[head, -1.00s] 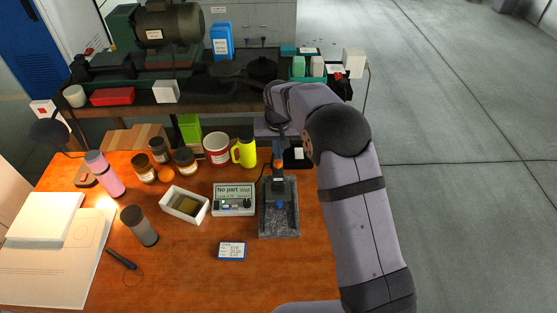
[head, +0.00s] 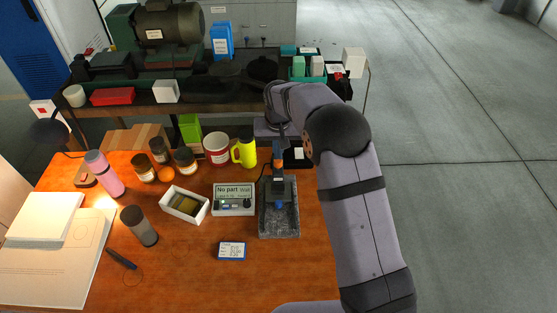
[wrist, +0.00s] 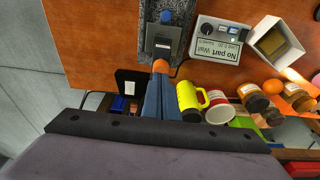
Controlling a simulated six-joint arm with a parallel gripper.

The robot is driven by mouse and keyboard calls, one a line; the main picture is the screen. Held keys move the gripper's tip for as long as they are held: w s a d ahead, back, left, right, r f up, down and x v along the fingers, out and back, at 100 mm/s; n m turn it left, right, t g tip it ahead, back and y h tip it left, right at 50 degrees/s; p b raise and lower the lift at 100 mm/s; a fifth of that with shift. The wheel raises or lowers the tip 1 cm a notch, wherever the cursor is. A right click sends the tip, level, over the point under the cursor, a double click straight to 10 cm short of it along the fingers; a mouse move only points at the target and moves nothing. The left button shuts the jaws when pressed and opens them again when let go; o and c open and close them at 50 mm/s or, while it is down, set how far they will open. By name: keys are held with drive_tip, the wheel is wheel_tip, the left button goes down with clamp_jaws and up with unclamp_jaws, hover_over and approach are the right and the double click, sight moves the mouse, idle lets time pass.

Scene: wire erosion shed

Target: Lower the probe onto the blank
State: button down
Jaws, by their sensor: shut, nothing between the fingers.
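A probe stand with a dark head and a blue probe (head: 280,205) rises from a dark speckled base (head: 281,234). It also shows upside down in the wrist view, with its blue part (wrist: 166,18) over the base. An orange tip (wrist: 160,66) sticks out from the stand's head towards my gripper. My gripper (wrist: 160,77) is shut, its blue-grey fingertips at or against the orange tip; I cannot tell if they touch. No blank shows clearly on the base. A display box (head: 234,198) beside the stand reads "No part" and "Wait".
A white open box (head: 171,214) with brownish contents stands left of the display. A yellow mug (head: 244,152), a red-white mug (head: 217,150) and several jars stand behind. A small labelled card (head: 231,251) lies in front. The desk's front middle is mostly clear.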

drive_tip(key=shift+f+b, duration=0.45)
drive_tip(key=shift+f, duration=0.4)
drive_tip(key=shift+r, duration=0.1)
drive_tip(key=shift+r+p, duration=2.65)
drive_tip(key=shift+r, duration=0.85)
